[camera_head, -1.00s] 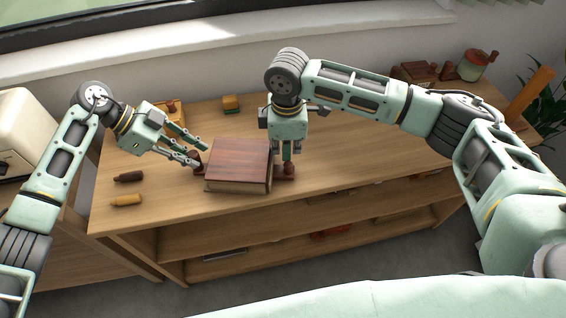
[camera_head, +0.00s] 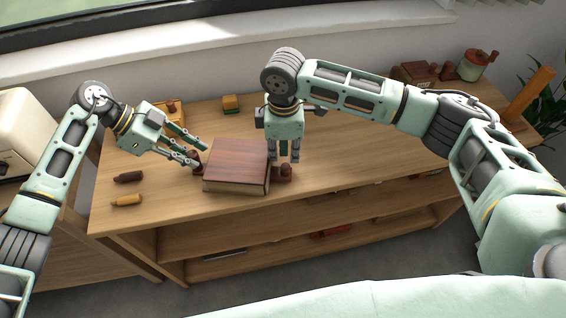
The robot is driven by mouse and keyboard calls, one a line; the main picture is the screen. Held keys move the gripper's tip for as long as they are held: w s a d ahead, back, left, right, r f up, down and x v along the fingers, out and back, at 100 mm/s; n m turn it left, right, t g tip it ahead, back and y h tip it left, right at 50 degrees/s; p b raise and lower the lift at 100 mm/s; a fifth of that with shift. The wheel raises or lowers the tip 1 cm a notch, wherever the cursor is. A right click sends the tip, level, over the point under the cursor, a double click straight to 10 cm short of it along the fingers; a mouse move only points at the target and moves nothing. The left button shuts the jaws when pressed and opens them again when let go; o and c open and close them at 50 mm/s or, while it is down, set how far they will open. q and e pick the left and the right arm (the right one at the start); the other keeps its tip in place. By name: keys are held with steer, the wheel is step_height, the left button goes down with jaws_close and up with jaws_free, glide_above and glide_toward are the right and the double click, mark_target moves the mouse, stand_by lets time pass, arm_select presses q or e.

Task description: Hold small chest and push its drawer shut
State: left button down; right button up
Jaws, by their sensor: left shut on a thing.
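The small chest (camera_head: 236,162), a reddish-brown wooden box, stands on the tabletop. A dark knob-like part (camera_head: 283,173) sits at its right side, close to the chest wall. Another dark red part (camera_head: 196,157) shows at its left side. My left gripper (camera_head: 200,154) is at the chest's left side, shut on that part of the chest; the exact contact is hard to see. My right gripper (camera_head: 285,157) points down at the right side, by the right knob. I cannot tell whether its fingers are apart or whether it touches the knob.
Two small rollers, a dark brown one (camera_head: 129,176) and a yellow one (camera_head: 127,200), lie at the table's left. A red-lidded jar (camera_head: 472,65) stands at the back right. The wooden table (camera_head: 330,175) is clear in front.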

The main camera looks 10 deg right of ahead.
arm_select(q)
steer(key=shift+d+r, duration=0.1)
steer(key=shift+d, duration=0.2)
arm_select(e)
steer(key=o, duration=0.3)
steer(key=shift+s+a, duration=0.1)
steer(key=shift+a, duration=0.25)
steer(key=shift+r, duration=0.3)
arm_select(q)
steer(key=shift+a, duration=0.2)
arm_select(e)
step_height(320, 180, up, 12)
steer(key=shift+d+f, duration=0.25)
steer(key=shift+d, duration=0.05)
arm_select(q)
steer(key=c, duration=1.4)
jaws_free()
steer(key=shift+a, duration=0.1)
steer(key=shift+c, duration=0.2)
